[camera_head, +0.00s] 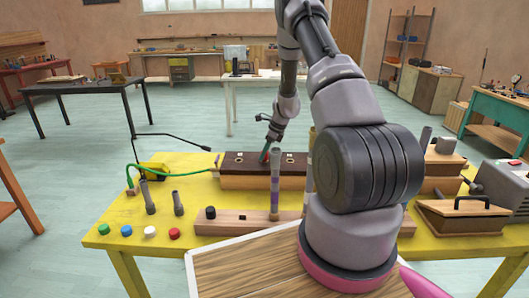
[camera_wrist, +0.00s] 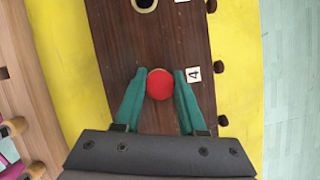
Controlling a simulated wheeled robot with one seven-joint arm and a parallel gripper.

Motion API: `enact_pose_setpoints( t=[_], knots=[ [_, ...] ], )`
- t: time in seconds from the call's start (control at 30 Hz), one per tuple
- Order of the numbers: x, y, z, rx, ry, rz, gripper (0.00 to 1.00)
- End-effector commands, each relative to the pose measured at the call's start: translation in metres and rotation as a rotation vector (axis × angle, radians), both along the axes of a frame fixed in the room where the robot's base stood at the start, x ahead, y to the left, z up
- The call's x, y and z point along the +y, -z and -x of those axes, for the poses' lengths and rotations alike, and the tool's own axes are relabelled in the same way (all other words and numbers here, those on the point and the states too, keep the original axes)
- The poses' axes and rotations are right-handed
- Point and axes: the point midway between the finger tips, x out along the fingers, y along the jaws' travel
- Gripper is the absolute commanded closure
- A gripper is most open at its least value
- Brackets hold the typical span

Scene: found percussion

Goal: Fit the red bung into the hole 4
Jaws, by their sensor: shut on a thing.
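My gripper (camera_wrist: 160,86) has green fingers shut on the red bung (camera_wrist: 160,84), seen from above as a round red disc. It is over the dark brown board (camera_wrist: 145,50), beside the label 4 (camera_wrist: 193,74). Hole 4 itself is not visible; the bung covers that spot, and I cannot tell whether the bung is above it or in it. In the head view my gripper (camera_head: 266,153) is at the top of the board (camera_head: 290,166), partly behind an upright striped tube.
Another open hole (camera_wrist: 145,4) shows farther along the board. The striped tube (camera_head: 275,185) stands in front of the board on a wooden rail (camera_head: 235,226). Green, blue, white and red (camera_head: 174,234) round pieces lie at the yellow table's front left. Grey pegs (camera_head: 148,198) stand behind them.

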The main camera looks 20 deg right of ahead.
Motion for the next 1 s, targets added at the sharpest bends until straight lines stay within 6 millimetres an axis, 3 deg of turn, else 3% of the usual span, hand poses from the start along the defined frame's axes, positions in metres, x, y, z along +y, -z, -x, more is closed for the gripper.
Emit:
enact_pose_setpoints(
  t=[0.3,0.33,0.4,0.77,1.0],
  knots=[
    [0.0,0.008,0.0,0.0,0.0,0.0,1.0],
    [0.0,0.007,0.0,-0.001,-0.001,0.001,0.49],
    [0.0,0.007,0.0,-0.001,0.0,0.001,0.25],
    [-0.001,0.004,0.0,-0.001,0.0,0.001,0.25],
    [-0.013,-0.031,0.008,-0.004,0.001,0.002,0.25]
  ],
)
